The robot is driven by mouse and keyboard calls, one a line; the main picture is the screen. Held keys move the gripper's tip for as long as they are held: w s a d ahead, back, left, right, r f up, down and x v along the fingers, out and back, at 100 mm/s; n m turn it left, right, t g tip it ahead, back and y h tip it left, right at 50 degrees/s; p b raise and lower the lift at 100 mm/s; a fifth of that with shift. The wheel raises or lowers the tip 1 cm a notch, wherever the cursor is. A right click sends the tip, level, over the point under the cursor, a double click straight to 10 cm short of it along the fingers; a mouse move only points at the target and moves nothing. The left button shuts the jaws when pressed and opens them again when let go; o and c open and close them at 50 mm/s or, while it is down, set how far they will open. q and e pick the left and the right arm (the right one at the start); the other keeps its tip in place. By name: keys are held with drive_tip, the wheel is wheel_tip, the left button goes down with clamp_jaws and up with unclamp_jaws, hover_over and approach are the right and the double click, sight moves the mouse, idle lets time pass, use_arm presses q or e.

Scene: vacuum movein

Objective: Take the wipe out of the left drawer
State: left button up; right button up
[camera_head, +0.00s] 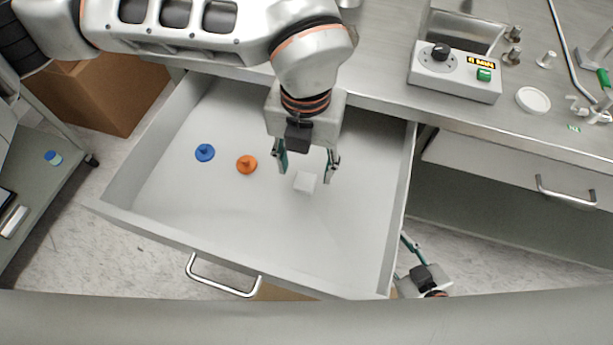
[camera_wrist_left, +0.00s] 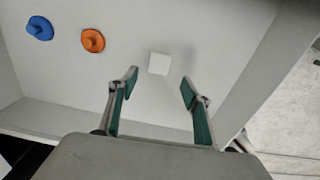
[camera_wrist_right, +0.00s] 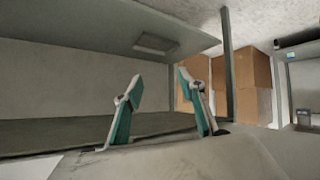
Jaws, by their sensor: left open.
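The left drawer (camera_head: 230,240) is pulled open below the bench. The wipe (camera_head: 305,182), a small white square block, lies on the drawer floor toward the right. My left gripper (camera_head: 308,170) is open above the drawer, its fingers pointing down close to the wipe. In the left wrist view the wipe (camera_wrist_left: 158,64) shows just beyond and between the two open fingertips (camera_wrist_left: 158,84), not held. My right gripper (camera_head: 408,245) is outside the drawer, low at its right side. In the right wrist view its fingers (camera_wrist_right: 158,82) are apart with nothing between them.
An orange knobbed piece (camera_head: 247,165) and a blue one (camera_head: 205,152) lie left of the wipe in the drawer. A control box (camera_head: 455,75) and a white lid (camera_head: 533,99) are on the bench. A cardboard box (camera_head: 110,95) stands left. The drawer's front floor is clear.

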sight(304, 185)
use_arm(q)
drive_tip(key=f, duration=0.3)
drive_tip(key=f+b, duration=0.1)
drive_tip(key=f, duration=0.1)
drive_tip(key=shift+s+a+f, duration=0.1)
drive_tip(key=shift+a+f, duration=0.1)
drive_tip(key=shift+f, duration=0.2)
drive_tip(key=shift+r, duration=0.1)
drive_tip(key=c, duration=0.9)
